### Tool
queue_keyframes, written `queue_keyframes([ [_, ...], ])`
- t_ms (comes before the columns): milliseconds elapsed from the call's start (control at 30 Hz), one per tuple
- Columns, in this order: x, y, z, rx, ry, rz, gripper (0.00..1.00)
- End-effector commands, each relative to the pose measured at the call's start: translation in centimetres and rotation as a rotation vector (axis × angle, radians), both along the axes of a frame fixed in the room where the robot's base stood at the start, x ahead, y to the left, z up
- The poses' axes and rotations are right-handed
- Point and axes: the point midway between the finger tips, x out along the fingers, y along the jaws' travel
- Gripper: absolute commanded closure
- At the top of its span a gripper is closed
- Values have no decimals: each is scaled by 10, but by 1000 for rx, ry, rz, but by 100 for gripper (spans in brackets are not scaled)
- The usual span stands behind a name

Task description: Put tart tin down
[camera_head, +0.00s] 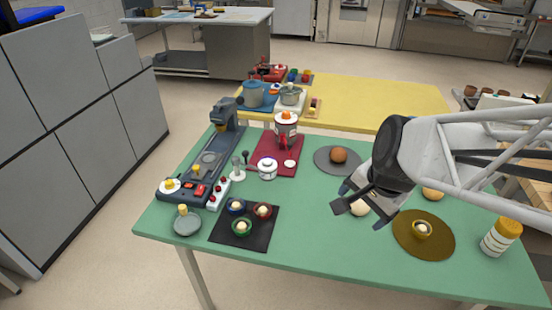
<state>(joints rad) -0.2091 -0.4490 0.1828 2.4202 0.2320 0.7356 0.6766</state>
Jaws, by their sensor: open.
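Several small round tins with pale balls in them show in the head view. A blue tin (235,209), a red tin (258,215) and a green tin (237,231) sit close together on a black mat (262,241). A yellow tin (417,236) sits on a round olive mat (442,236) to the right. I cannot tell which one is the tart tin. My gripper (347,198) is open, with nothing seen between its fingers. It is over the green table (310,260), between the black mat and the olive mat. A pale round item (359,210) is partly hidden behind it.
A grey machine (205,160) and a grey dish (187,223) stand at the left. A red mat (264,158) holds a red-and-white pot (286,132). A brown ball (339,155) lies on a grey disc. A yellow-capped jar (499,238) stands at the right. The front middle is clear.

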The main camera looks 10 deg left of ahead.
Motion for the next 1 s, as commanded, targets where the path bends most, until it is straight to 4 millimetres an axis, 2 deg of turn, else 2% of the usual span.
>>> queue_keyframes([
  [33,7,14,-8,27,20,-47,12],
  [200,30,61,-30,130,87,-255,12],
  [500,56,146,-79,273,231,-638,12],
  [800,63,226,-136,368,376,-1025,12],
  [1000,61,257,-161,397,431,-1191,12],
])
